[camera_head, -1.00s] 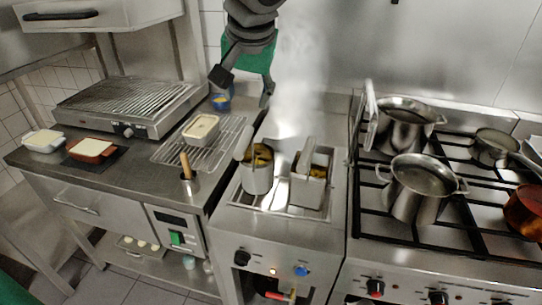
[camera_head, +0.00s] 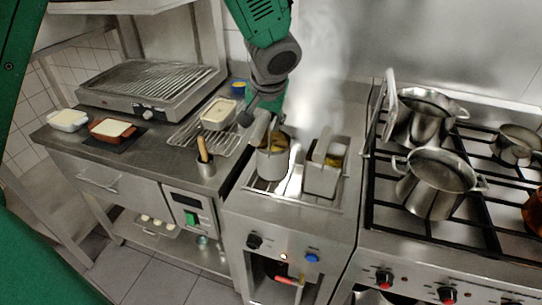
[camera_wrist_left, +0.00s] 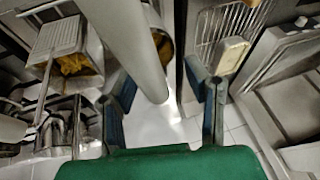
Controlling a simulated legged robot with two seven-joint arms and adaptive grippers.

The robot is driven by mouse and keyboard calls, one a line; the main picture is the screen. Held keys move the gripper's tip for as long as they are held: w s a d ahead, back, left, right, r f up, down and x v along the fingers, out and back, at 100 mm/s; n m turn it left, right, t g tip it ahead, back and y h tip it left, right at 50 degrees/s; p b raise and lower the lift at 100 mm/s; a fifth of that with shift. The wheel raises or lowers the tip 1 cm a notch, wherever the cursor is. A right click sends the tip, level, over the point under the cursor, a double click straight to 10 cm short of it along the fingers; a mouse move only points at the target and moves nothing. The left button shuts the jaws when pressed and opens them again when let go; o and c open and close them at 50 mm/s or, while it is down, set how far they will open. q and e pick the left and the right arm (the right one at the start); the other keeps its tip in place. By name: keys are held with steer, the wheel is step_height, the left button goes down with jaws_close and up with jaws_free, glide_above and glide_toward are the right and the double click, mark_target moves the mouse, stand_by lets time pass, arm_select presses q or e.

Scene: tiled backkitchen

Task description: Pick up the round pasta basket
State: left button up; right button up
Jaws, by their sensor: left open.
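The round pasta basket (camera_head: 272,163) sits in the left side of the cooker well, with yellow pasta inside and its grey handle rising at the back. My left gripper (camera_head: 262,114) is just above and behind it, pointing down at the handle. In the left wrist view, the gripper (camera_wrist_left: 162,95) is open, and the thick grey handle (camera_wrist_left: 132,48) runs between its fingers; I cannot tell whether they touch it. Part of the round basket (camera_wrist_left: 163,32) shows beyond the handle. My right gripper is not in view.
A rectangular pasta basket (camera_head: 322,180) stands close on the right in the same cooker. Steam rises behind. Left are a wire rack with a cream-filled container (camera_head: 218,114) and a utensil pot (camera_head: 206,167). Pots (camera_head: 436,184) stand on the hob at right.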

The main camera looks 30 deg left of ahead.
arm_select(q)
steer(key=shift+d+r, duration=0.1)
steer(key=shift+d, duration=0.25)
steer(key=shift+s+d+r, duration=0.1)
steer(key=shift+s+d, duration=0.05)
steer(key=shift+d, duration=0.15)
jaws_close()
steer(key=shift+a, duration=0.1)
